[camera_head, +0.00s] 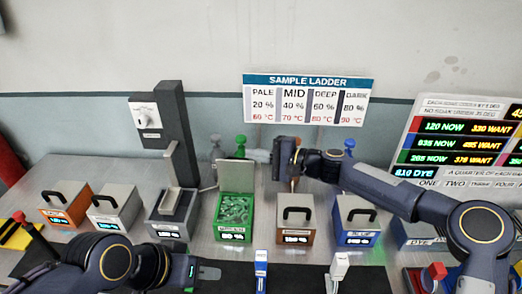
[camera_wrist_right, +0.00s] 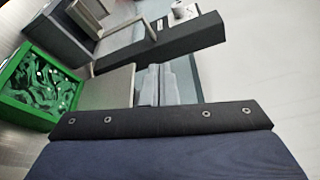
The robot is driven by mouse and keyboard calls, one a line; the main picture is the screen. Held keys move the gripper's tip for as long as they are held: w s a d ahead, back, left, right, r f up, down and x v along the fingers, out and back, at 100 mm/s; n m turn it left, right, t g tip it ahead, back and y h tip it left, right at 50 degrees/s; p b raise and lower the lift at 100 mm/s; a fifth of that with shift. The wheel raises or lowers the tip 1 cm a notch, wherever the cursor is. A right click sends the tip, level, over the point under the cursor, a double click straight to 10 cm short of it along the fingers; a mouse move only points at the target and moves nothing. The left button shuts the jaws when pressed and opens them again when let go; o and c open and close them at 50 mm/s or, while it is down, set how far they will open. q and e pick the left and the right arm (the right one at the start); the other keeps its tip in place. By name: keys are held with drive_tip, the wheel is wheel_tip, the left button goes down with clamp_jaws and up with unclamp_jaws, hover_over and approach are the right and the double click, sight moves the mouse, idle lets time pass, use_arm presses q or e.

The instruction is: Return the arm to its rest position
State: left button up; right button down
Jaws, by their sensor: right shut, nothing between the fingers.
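My right arm (camera_head: 385,188) reaches in from the right across the back of the bench. Its gripper (camera_head: 258,156) is shut and empty, pointing left behind the raised grey lid of the green module (camera_head: 234,212). In the right wrist view the green module (camera_wrist_right: 35,85) is open at the left, with green liquid-like contents. A dark part of my right gripper fills the bottom of that view. My left arm (camera_head: 110,262) lies low at the bottom left. Its gripper (camera_head: 200,274) is at the bottom edge, partly cut off, and its finger gap is unclear.
An orange module (camera_head: 64,206), a white module (camera_head: 114,206), a brown module (camera_head: 295,215) and a blue module (camera_head: 357,218) stand in a row. A dark post (camera_head: 174,120) rises behind the grey stand. Coloured knobs (camera_head: 349,143) line the back. A lit board (camera_head: 460,145) stands right.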

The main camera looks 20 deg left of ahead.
drive_tip(key=s+d+n+t+h+b, duration=0.1)
drive_tip(key=s+d+n+h, duration=0.15)
drive_tip(key=s+d, duration=0.5)
drive_tip(key=s+d+n+t+h+b, duration=0.1)
drive_tip(key=s+d+h, duration=0.3)
drive_tip(key=d, duration=0.7)
drive_tip(key=s+d+n+t+h, duration=0.1)
drive_tip(key=s+d+h, duration=0.3)
drive_tip(key=d, duration=0.5)
drive_tip(key=s+d+f, duration=0.2)
drive_tip(key=s+d, duration=0.2)
drive_tip(key=s, duration=0.1)
drive_tip(key=s+d+f+m+t+h+b, duration=0.1)
drive_tip(key=s+d+f, duration=0.1)
drive_tip(key=s+d, duration=0.3)
drive_tip(key=s+d+f+h, duration=0.1)
drive_tip(key=s+d+f, duration=0.2)
drive_tip(key=s, duration=0.4)
drive_tip(key=shift+s+d+m, duration=0.15)
drive_tip(key=shift+d+m, duration=0.2)
drive_tip(key=shift+d, duration=0.4)
drive_tip(key=shift+r+h, duration=0.1)
drive_tip(key=shift+h, duration=0.15)
